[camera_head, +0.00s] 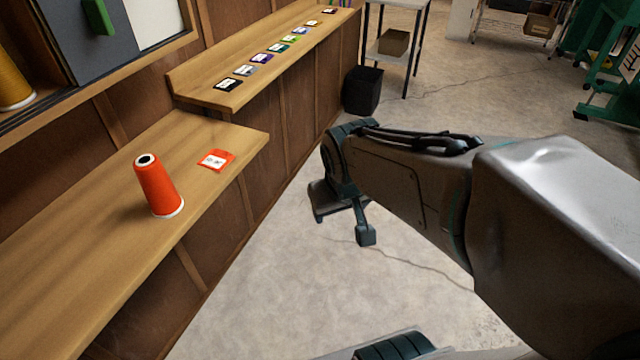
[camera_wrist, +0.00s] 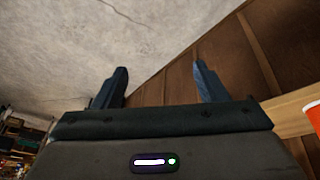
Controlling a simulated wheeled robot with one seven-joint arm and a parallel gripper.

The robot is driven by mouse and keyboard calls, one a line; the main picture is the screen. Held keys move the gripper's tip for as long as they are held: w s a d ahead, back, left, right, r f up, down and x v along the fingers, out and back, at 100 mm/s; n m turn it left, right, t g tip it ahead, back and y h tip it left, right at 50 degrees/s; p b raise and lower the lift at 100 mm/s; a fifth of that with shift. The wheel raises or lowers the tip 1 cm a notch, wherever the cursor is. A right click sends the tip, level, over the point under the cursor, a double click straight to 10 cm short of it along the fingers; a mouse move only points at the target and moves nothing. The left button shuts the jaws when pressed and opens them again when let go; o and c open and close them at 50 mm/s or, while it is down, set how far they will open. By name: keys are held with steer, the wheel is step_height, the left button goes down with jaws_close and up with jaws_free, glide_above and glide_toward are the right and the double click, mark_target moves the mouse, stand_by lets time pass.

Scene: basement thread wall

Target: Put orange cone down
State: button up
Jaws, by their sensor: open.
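The orange cone (camera_head: 158,186), a spool of thread with a dark hole at its top, stands upright on the near wooden shelf in the head view. An orange piece with a white label (camera_head: 216,160) lies flat to its right. My gripper (camera_head: 342,222) is over the floor, to the right of the shelf and apart from the cone. In the wrist view my gripper (camera_wrist: 160,82) has its two fingers spread with nothing between them. An orange-red edge (camera_wrist: 313,115) shows at the right of the wrist view, probably the cone.
The wooden shelf (camera_head: 85,255) runs along the left wall. A raised ledge (camera_head: 195,92) behind it holds several coloured labelled cards. A black bin (camera_head: 362,90) and a small table with a cardboard box (camera_head: 394,42) stand farther back. The floor around my arm is clear.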

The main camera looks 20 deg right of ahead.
steer(key=s, duration=0.1)
steer(key=s+a+g, duration=0.1)
steer(key=s, duration=0.1)
steer(key=s+a+g+y, duration=0.1)
steer(key=s, duration=0.1)
steer(key=shift+s, duration=0.15)
